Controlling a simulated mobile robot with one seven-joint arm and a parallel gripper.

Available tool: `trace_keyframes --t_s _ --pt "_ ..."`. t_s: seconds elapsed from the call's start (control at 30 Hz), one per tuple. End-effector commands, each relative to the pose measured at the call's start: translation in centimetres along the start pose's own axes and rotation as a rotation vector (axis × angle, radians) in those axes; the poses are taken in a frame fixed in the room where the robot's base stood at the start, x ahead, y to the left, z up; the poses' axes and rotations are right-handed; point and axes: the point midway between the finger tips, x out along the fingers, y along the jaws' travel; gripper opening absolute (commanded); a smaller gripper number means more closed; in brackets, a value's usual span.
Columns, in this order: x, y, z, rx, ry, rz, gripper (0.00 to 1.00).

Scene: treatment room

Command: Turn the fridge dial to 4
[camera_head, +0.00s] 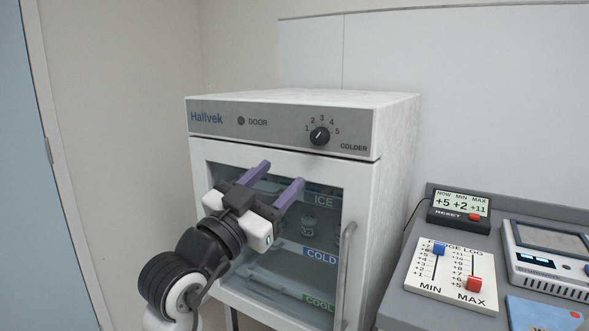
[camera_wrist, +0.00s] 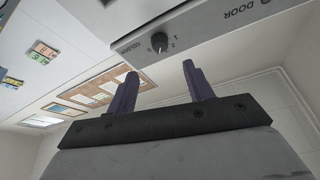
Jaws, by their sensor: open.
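The fridge dial (camera_head: 319,135) is a round black knob on the grey panel at the top of the white fridge (camera_head: 398,150), with numbers 1 to 5 arched above it. I cannot tell for certain which number its mark points to. My gripper (camera_head: 281,174) has two purple fingers, spread apart and empty. It is in front of the fridge's glass door, below and left of the dial, not touching it. In the wrist view the dial (camera_wrist: 159,42) shows beyond the fingertips, roughly between the fingers of my gripper (camera_wrist: 160,70).
A door handle (camera_head: 345,270) runs down the fridge door's right side. At right, a grey counter (camera_head: 395,305) holds a small display (camera_head: 459,205), a slider board (camera_head: 452,275) and a device (camera_head: 550,260). The space before the dial is clear.

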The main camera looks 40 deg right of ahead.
Motion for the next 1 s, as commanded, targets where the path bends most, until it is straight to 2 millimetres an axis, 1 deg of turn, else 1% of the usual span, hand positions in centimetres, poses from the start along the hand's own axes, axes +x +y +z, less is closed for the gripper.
trace_keyframes --t_s 0.03,0.1,0.23,0.8,0.87,0.93,0.97,1.0 --pt "-0.9 -0.1 0.2 0.000 -0.001 -0.003 0.52" --pt "-1.7 0.0 0.1 0.000 -0.001 -0.001 0.52" --pt "-2.6 0.0 0.1 0.000 0.000 0.000 0.52" --pt "-2.8 -0.1 -0.1 0.001 0.001 -0.003 0.52" --pt "-3.1 -0.7 -0.3 0.005 0.008 -0.022 0.52" --pt "-4.0 -2.3 -1.0 0.018 0.030 -0.077 0.52" --pt "-4.7 -3.3 -1.5 0.028 0.045 -0.113 0.52" --pt "-5.9 -4.9 -2.3 0.044 0.070 -0.172 0.52"
